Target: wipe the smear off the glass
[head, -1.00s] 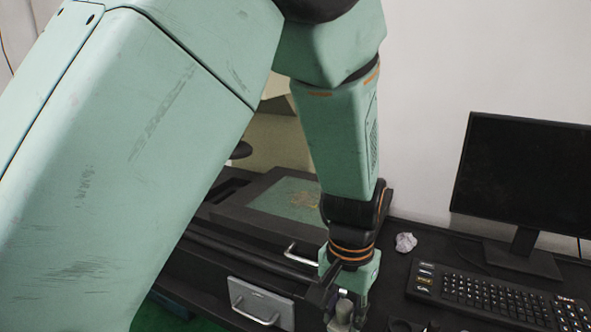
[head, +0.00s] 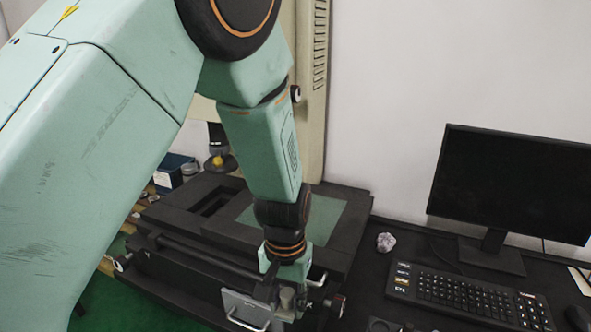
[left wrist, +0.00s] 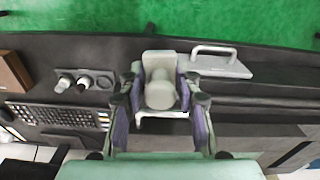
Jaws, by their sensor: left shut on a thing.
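The glass (head: 329,222) is a green-tinted pane set in a dark stage. My left arm covers its middle. No smear shows on the visible parts; the covered part cannot be judged. My left gripper (head: 286,290) is in front of the stage, off the glass, pointing down. In the left wrist view its fingers (left wrist: 160,95) are shut on a grey piece with a round knob (left wrist: 160,90) and a flat part beyond. The underside of this piece is hidden. My right gripper is not in view.
The dark stage (head: 190,218) has a front rail and a grey plate with a handle (left wrist: 222,64).

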